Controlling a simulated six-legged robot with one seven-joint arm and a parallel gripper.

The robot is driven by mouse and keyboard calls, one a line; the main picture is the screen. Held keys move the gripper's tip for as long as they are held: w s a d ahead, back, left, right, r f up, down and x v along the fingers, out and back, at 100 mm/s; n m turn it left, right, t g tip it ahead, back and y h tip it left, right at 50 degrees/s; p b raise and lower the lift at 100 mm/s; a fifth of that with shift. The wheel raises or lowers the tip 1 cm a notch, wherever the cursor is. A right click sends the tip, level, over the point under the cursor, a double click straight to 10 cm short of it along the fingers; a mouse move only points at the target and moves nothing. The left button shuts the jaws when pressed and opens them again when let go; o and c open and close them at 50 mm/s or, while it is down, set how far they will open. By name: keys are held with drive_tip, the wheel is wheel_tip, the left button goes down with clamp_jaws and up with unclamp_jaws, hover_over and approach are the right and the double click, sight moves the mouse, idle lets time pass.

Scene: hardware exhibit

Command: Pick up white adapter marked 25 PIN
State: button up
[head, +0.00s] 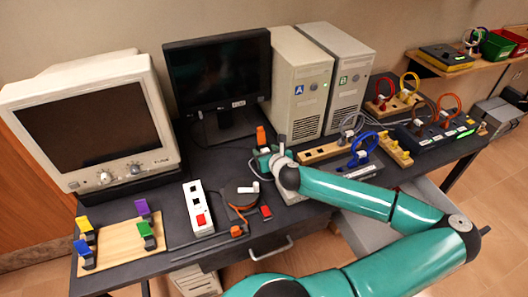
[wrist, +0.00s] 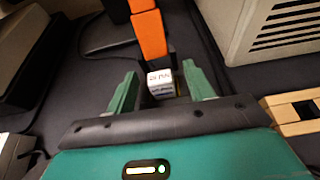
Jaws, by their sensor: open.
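The white adapter (wrist: 160,84) stands on the dark bench in the wrist view, with small dark lettering on its top face that I cannot read clearly. My gripper (wrist: 160,71) is open, with one green finger to the left of the adapter and one to the right. A gap shows on each side, and I cannot tell whether either finger touches it. In the head view my gripper (head: 265,158) is low over the bench in front of the monitor, and the adapter cannot be made out there.
An orange-and-black part (wrist: 150,35) stands just beyond the adapter. Computer tower A (head: 299,85) is close on the right, the monitor (head: 220,75) behind. A wooden slotted block (head: 320,152) lies right. A white power strip (head: 198,208) and round disc (head: 240,196) lie left.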

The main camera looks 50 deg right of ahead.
drive_tip(key=c, duration=1)
drive_tip(key=shift+c, duration=0.2)
